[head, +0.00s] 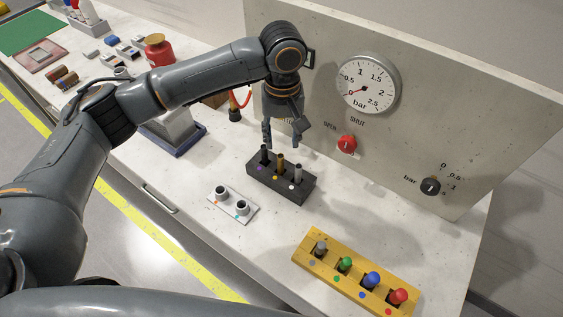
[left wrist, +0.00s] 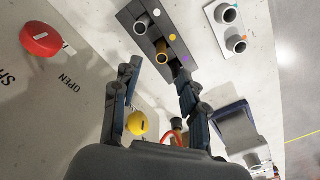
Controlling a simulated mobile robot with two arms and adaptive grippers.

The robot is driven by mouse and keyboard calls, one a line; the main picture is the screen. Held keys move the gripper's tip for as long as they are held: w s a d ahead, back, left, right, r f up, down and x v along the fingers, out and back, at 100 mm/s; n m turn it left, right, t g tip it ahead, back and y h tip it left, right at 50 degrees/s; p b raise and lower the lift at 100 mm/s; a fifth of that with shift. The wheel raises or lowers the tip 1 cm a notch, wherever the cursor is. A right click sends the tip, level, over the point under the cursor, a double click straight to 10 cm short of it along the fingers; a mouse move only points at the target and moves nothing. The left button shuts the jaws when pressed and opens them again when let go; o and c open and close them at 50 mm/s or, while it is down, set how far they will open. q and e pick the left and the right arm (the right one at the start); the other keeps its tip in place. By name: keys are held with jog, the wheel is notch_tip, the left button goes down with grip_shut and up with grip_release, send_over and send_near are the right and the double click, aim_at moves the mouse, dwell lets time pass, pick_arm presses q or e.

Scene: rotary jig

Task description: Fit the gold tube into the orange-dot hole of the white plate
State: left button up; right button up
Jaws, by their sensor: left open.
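The gold tube (head: 281,162) stands upright in the middle of a black block (head: 265,179), between a black tube and a silver tube. The gold tube (left wrist: 161,50) also shows in the left wrist view. My left gripper (head: 284,140) is open, pointing down just above the block. In the left wrist view its fingertips (left wrist: 160,70) are spread on either side of the gold tube's end, and nothing is held. My right gripper is out of view.
A yellow rack (head: 328,264) with several coloured knobs stands at the front right. Behind the block is a panel with a gauge (head: 368,84) and a red knob (head: 347,143). A grey stand (head: 172,130) is at the left. The counter around the plate is clear.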

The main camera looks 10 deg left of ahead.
aim_at(281, 156)
pick_arm(q)
notch_tip(281, 156, down, 4)
jog(key=shift+r, duration=0.1)
jog(key=shift+f, duration=0.25)
jog(key=f, duration=0.1)
jog(key=f+p, duration=0.2)
jog(key=f, duration=0.1)
jog(key=shift+a, duration=0.25)
jog(key=shift+f, duration=0.55)
grip_shut()
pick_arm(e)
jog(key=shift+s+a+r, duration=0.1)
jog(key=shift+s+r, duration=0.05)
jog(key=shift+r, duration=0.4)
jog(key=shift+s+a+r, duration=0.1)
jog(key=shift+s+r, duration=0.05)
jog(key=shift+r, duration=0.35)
